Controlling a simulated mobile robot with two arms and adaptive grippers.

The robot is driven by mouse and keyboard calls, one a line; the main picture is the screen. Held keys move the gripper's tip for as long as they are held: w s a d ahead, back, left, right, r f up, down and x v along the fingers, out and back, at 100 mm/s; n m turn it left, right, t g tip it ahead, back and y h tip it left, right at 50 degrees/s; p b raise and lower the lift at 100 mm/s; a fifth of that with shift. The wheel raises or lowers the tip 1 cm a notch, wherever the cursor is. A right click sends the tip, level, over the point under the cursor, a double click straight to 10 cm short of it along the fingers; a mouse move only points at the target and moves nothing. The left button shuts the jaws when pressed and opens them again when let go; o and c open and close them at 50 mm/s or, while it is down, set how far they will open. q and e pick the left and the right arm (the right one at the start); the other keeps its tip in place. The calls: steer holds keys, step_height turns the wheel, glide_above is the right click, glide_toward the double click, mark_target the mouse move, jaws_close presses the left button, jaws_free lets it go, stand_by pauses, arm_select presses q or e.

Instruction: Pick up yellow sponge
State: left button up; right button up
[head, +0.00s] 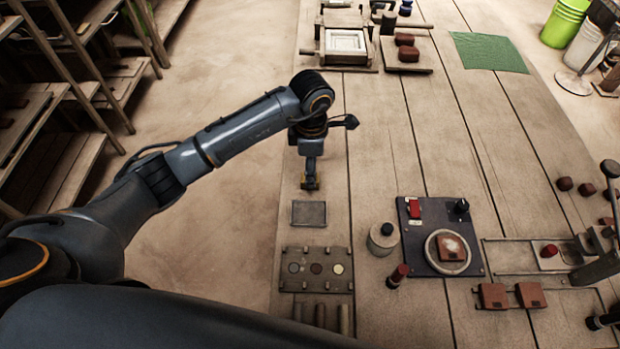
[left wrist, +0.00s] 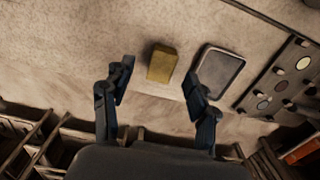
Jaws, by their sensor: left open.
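The yellow sponge (left wrist: 162,65) is a small yellow block on the table in the left wrist view. It lies ahead of and between the two fingertips of my left gripper (left wrist: 158,80), which is open and empty. In the head view my left gripper (head: 310,172) points down over the table's left side. Yellowish colour shows at its fingertips there, and the sponge is mostly hidden by the gripper. My right gripper is not in view.
A dark shallow tray (head: 309,214) lies beside the sponge, also seen in the left wrist view (left wrist: 220,72). A board with round samples (head: 316,269) is nearer. A dark panel with a round plate (head: 440,237) stands right. The table's middle is clear.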

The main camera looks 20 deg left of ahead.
arm_select(q)
step_height(320, 180, down, 3)
steer(key=shift+s+a+f, duration=0.1)
steer(key=shift+s, duration=0.05)
steer(key=shift+c, duration=0.2)
steer(key=c, duration=1)
steer(key=shift+o, duration=0.2)
